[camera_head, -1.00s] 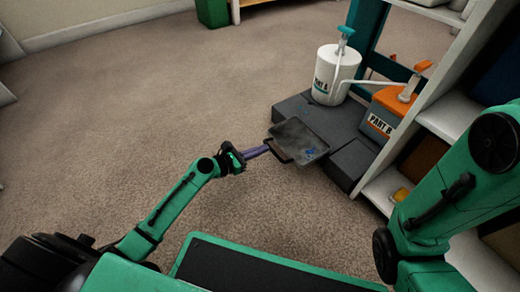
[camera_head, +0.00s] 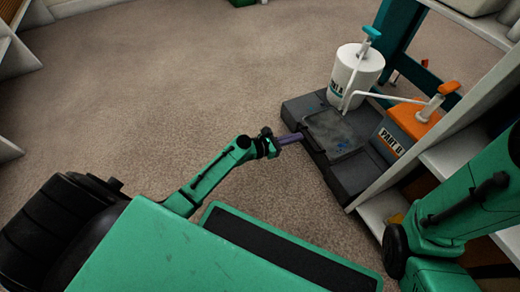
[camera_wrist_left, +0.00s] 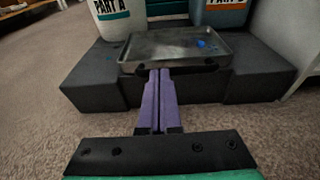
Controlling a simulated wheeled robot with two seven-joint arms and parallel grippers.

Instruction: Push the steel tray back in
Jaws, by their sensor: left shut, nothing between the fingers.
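The steel tray (camera_head: 338,130) lies in the dark grey block between the two resin containers, with a small blue smear on it. In the left wrist view the tray (camera_wrist_left: 165,45) has a dark handle (camera_wrist_left: 190,69) along its near edge. My left gripper (camera_head: 300,137) has its purple fingers pressed together, tips at the handle; it also shows in the left wrist view (camera_wrist_left: 158,72). Nothing shows between the fingers. Whether the tips touch the handle, I cannot tell. My right gripper is not in view; only my right arm shows at the right.
The dark grey block (camera_head: 345,183) stands on the carpet beside a white shelf (camera_head: 425,143). The white Part A container (camera_head: 357,72) and the orange-topped Part B container (camera_head: 412,122) stand by the tray. Open carpet (camera_head: 180,90) lies to the left.

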